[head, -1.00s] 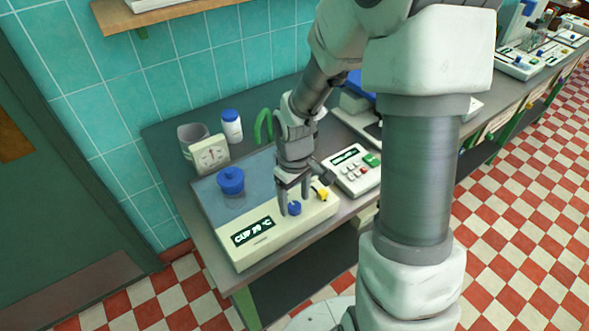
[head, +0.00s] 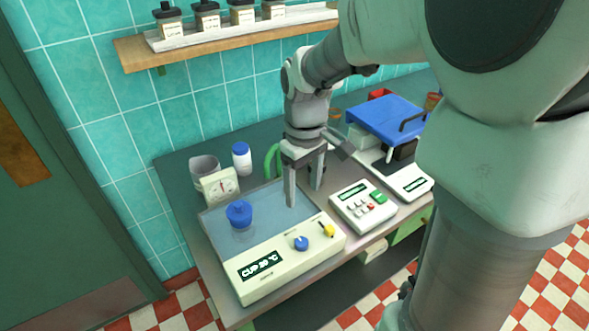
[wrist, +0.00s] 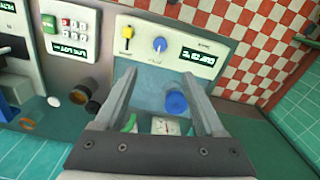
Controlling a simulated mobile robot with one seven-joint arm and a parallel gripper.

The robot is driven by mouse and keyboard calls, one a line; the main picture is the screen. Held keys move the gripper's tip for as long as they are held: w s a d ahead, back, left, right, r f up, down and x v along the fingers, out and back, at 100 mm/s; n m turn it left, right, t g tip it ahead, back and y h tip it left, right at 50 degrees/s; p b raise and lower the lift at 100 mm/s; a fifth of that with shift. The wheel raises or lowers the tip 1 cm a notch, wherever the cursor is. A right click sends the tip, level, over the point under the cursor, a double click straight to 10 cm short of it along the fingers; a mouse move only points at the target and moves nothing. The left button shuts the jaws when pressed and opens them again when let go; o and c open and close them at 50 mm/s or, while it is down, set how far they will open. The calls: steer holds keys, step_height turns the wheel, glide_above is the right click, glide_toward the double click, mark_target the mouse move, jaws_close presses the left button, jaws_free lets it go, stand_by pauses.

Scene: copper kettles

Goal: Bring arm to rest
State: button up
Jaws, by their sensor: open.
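My gripper (head: 304,190) is open and empty. It hangs fingers down above the cream heating unit with a grey-blue top (head: 256,275), clear of its blue knob (head: 301,243) and yellow switch (head: 328,230). The unit's display reads CUP and a temperature in °C. A blue-lidded item (head: 239,214) sits in the unit's top at the left. In the wrist view, the two fingers (wrist: 160,98) are spread wide with nothing between them touching. The blue lid (wrist: 176,102) and the knob (wrist: 160,45) show beyond them.
A dial gauge (head: 220,186), a grey cup (head: 204,165) and a white bottle with a blue cap (head: 241,158) stand behind the unit. A keypad device (head: 362,206) and a scale (head: 408,184) stand to the right. A wall shelf (head: 195,50) holds several labelled jars.

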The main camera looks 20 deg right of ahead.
stand_by(0.3)
steer(key=s+r+m+t, duration=0.5)
steer(key=s+r, duration=0.4)
steer(key=s, duration=0.4)
steer(key=shift+s+r+m+t, duration=0.3)
steer(key=shift+r, duration=0.1)
steer(key=shift+d, duration=0.1)
stand_by(1.2)
